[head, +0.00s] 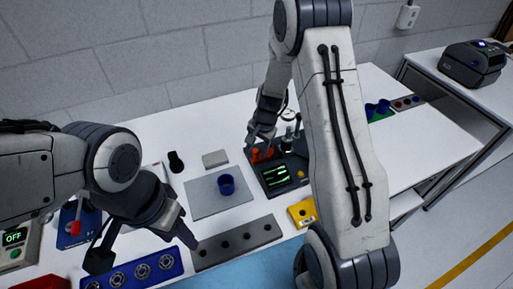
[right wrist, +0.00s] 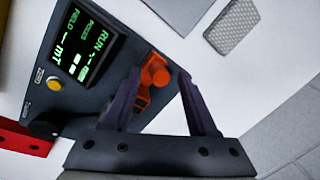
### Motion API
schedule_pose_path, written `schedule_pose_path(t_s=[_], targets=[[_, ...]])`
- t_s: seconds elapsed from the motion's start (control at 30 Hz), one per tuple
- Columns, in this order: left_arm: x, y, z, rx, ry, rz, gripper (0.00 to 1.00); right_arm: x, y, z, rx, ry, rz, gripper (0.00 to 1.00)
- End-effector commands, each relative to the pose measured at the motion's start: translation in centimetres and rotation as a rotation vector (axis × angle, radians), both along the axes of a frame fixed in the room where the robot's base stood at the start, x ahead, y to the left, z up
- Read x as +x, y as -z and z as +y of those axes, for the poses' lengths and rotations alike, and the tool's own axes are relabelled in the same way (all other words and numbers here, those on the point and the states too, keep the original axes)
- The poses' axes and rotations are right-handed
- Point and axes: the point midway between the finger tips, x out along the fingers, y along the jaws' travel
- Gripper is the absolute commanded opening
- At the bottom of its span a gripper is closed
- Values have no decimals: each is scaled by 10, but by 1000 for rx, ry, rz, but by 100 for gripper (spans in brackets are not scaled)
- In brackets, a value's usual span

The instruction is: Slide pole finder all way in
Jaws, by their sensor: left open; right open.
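A dark instrument with a green-lit screen (head: 275,176) stands right of centre on the table; its screen also shows in the right wrist view (right wrist: 88,45), reading RUN, FIELD and mT. An orange part (head: 257,155) sits at its far left side. In the right wrist view the orange part (right wrist: 156,72) lies between the fingers of my right gripper (right wrist: 160,78). My right gripper (head: 262,136) is open and points down over it; contact cannot be told. My left gripper (head: 145,246) is open and empty at the lower left, above a blue tray (head: 168,271) of round metal parts.
A blue cup (head: 226,184) stands on a grey plate (head: 205,206) left of the instrument. A dark grey block with holes (head: 238,242) lies in front. A yellow block (head: 302,212) is near my right arm. A red-handled device and an OFF display (head: 14,237) stand at left.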

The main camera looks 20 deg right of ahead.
Motion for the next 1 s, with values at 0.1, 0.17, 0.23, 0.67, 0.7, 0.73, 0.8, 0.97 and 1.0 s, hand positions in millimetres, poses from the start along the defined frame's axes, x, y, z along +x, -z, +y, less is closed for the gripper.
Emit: schedule_pose_path(t_s=[0.1, 0.17, 0.23, 0.67, 0.7, 0.73, 0.8, 0.97, 1.0], targets=[[0, 0, 0, 0, 0, 0, 50, 0, 0, 0, 0, 0, 0, 32], [0, 0, 0, 0, 0, 0, 50, 0, 0, 0, 0, 0, 0, 9], [0, 0, 0, 0, 0, 0, 50, 0, 0, 0, 0, 0, 0, 0], [0, 0, 0, 0, 0, 0, 50, 0, -1, 0, 1, 0, 1, 0], [0, 0, 0, 0, 0, 0, 50, 0, -1, 0, 1, 0, 1, 0], [0, 0, 0, 0, 0, 0, 50, 0, -1, 0, 1, 0, 1, 0], [0, 0, 0, 0, 0, 0, 50, 0, -1, 0, 1, 0, 1, 0], [0, 0, 0, 0, 0, 0, 50, 0, -1, 0, 1, 0, 1, 0], [0, 0, 0, 0, 0, 0, 50, 0, -1, 0, 0, 0, 0, 0]])
